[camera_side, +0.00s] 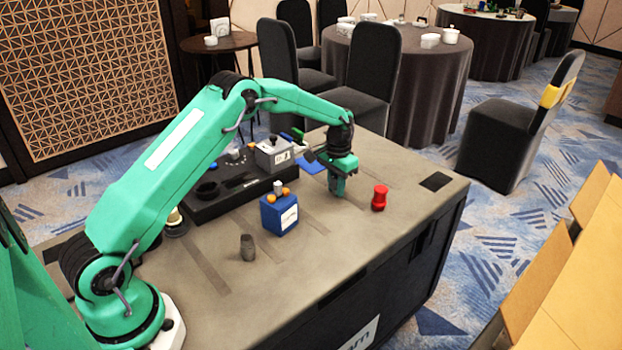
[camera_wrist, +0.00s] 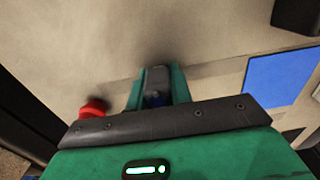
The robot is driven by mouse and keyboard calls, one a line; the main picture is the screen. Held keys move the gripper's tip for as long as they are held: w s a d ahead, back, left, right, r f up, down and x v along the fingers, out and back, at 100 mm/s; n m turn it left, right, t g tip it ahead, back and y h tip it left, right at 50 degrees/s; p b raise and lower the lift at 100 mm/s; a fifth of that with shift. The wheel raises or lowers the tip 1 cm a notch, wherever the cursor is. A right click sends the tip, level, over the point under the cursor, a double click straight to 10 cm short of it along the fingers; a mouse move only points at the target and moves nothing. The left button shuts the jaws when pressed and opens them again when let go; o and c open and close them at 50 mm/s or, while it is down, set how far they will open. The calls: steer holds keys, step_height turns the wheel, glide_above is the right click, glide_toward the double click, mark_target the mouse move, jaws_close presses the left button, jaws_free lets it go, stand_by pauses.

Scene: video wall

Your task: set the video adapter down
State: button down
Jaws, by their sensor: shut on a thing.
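My gripper (camera_side: 338,190) is low over the grey tabletop, between the red piece and the blue pad. In the wrist view its green fingers (camera_wrist: 158,90) are shut on a small dark grey block with a bit of blue, which I take for the video adapter (camera_wrist: 154,76). The fingers cover most of the adapter. In the side view I cannot make it out clearly, and I cannot tell whether it touches the table (camera_side: 330,240).
A red piece (camera_side: 379,198) stands close by on the right. A blue box (camera_side: 279,213) with orange knobs and a dark grey cylinder (camera_side: 247,248) stand nearer the front left. A black tray (camera_side: 232,195), a grey box (camera_side: 273,154) and a blue pad (camera_side: 311,166) lie behind.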

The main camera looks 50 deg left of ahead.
steer(key=shift+f, duration=0.2)
steer(key=c, duration=1.3)
jaws_free()
steer(key=shift+o, duration=0.2)
steer(key=shift+r, duration=0.1)
step_height(320, 180, up, 11)
steer(key=shift+r, duration=0.6)
